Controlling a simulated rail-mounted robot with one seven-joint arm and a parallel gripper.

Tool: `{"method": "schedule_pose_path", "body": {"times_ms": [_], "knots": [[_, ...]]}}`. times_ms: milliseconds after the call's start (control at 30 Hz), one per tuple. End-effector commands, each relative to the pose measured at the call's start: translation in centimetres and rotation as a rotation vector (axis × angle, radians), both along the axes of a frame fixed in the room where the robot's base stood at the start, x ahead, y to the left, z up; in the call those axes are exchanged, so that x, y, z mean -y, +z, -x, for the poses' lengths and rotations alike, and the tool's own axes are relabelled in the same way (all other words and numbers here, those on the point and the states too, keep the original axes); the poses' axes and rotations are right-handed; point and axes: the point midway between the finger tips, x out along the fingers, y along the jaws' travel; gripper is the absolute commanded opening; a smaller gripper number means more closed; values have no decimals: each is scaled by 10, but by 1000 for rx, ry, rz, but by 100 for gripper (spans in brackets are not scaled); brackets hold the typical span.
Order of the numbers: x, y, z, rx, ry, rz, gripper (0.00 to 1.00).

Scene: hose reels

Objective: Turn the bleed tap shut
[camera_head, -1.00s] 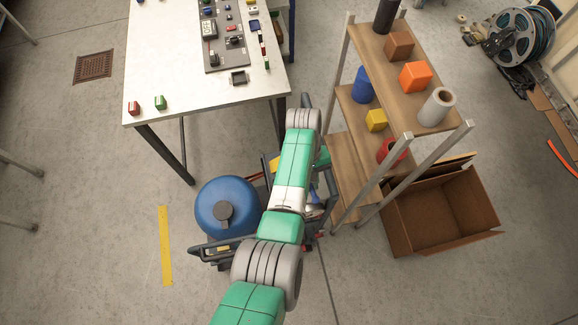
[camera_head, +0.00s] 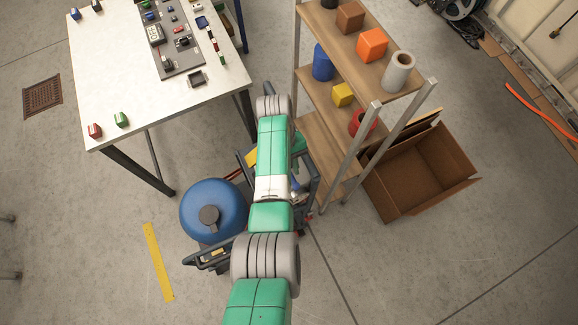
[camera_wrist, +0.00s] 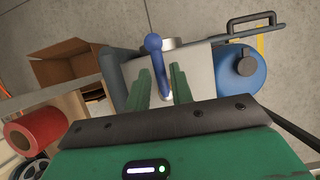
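In the wrist view a blue lever with a rounded knob (camera_wrist: 153,44), which looks like the bleed tap's handle, stands at a grey metal fitting (camera_wrist: 170,44) on a pale panel. My gripper (camera_wrist: 161,71) is open. Its two green fingers lie on either side of the lever, with visible gaps; I cannot tell whether either touches it. In the head view my arm covers most of the tap, and only a small blue part shows beside it. A blue tank (camera_head: 212,208) stands on the same cart, also visible in the wrist view (camera_wrist: 240,70).
A dark cart handle (camera_wrist: 252,22) rises near the tank. A shelf rack (camera_head: 408,103) with coloured blocks and cylinders stands close right of my arm. An open cardboard box (camera_head: 421,172) lies beyond it. A white table (camera_head: 112,70) is at upper left. Floor at lower right is clear.

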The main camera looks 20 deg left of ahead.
Motion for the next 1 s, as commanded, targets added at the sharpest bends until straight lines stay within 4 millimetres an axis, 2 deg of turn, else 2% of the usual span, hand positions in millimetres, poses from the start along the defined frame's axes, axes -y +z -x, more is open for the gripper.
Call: {"method": "schedule_pose_path", "body": {"times_ms": [233,500,633,1000], "knots": [[-1,3,-1,2,1,-1,23],[-14,51,-17,4,1,-1,23],[-18,66,-21,2,0,-1,23],[-19,72,-23,0,0,0,23]]}}
